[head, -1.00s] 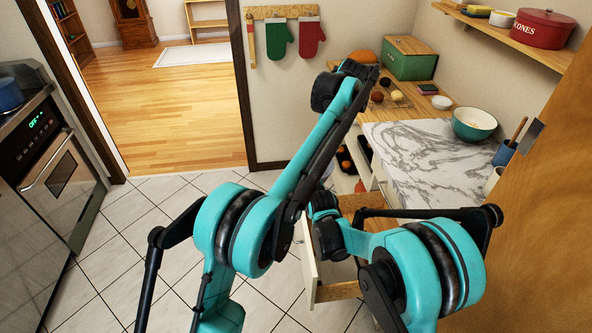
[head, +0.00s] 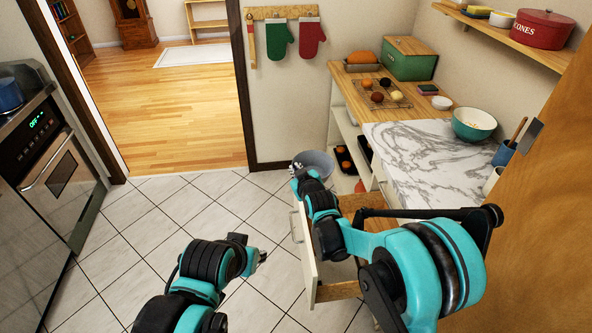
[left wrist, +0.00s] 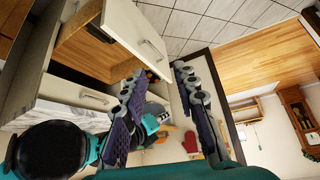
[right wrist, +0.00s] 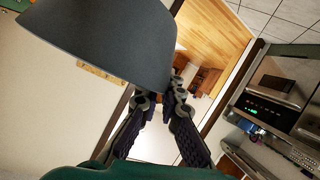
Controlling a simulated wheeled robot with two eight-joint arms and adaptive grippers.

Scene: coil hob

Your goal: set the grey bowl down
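The grey bowl (head: 318,160) is in the middle of the head view, beside the counter's left end and above the open drawer in the picture. My right gripper (head: 298,167) is at its left rim. In the right wrist view the bowl (right wrist: 100,40) fills the upper left, and the right gripper's fingertips (right wrist: 161,94) are close together at its edge, shut on it. My left gripper (head: 257,258) is low in the middle of the head view, apart from the bowl. In the left wrist view its fingers (left wrist: 155,78) are spread with nothing between them.
An open drawer (head: 304,245) juts out below the marble slab (head: 430,160). A teal bowl (head: 474,123), a cooling rack (head: 384,95) and a green bread box (head: 408,60) stand on the counter. A stove (head: 40,150) is at the left. The tiled floor between is clear.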

